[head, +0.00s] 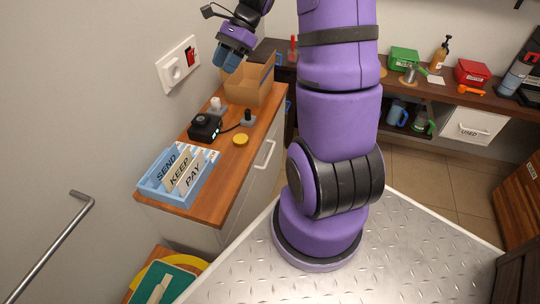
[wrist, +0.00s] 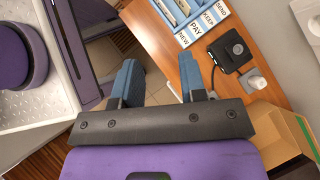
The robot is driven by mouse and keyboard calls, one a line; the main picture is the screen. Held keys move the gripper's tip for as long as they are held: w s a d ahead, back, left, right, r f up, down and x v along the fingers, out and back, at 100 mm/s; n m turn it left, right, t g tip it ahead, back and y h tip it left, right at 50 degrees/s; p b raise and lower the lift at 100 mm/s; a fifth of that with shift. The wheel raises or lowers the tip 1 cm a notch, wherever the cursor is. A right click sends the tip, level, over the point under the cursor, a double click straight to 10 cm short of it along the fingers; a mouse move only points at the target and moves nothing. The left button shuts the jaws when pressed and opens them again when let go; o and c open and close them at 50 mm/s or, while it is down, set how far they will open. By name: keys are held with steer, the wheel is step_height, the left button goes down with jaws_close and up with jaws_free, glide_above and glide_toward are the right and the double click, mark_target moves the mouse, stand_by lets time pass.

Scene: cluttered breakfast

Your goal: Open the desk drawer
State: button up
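The desk (head: 225,190) has a wooden top and a pale front, and stands against the wall at the left in the head view. The drawer front (head: 246,186) is seen at a steep angle and looks flush with the desk. A pale bar handle (head: 266,154) is on it. My gripper (head: 227,61) is above the far end of the desk, high over the top and apart from the handle. In the wrist view, my gripper (wrist: 158,72) has its two blue fingers wide apart with nothing between them.
On the desk are a blue letter tray (head: 166,190), a black device (head: 205,127), a yellow disc (head: 240,139), small stamps (head: 248,118) and an open cardboard box (head: 248,88). A metal rail (head: 50,245) is at the left. Tiled floor (head: 415,172) is clear at the right.

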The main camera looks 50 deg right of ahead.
steer(key=w+d+f+m+t+y, duration=0.2)
steer(key=d+f+m, duration=0.55)
steer(key=f, duration=0.35)
steer(key=m+t+h, duration=0.4)
steer(key=m+t, duration=0.7)
steer(key=m, duration=1.2)
glide_toward(270, 153)
steer(key=x, duration=1)
steer(key=shift+a+f, duration=0.1)
steer(key=shift+f, duration=0.25)
steer(key=shift+s, duration=0.1)
jaws_close()
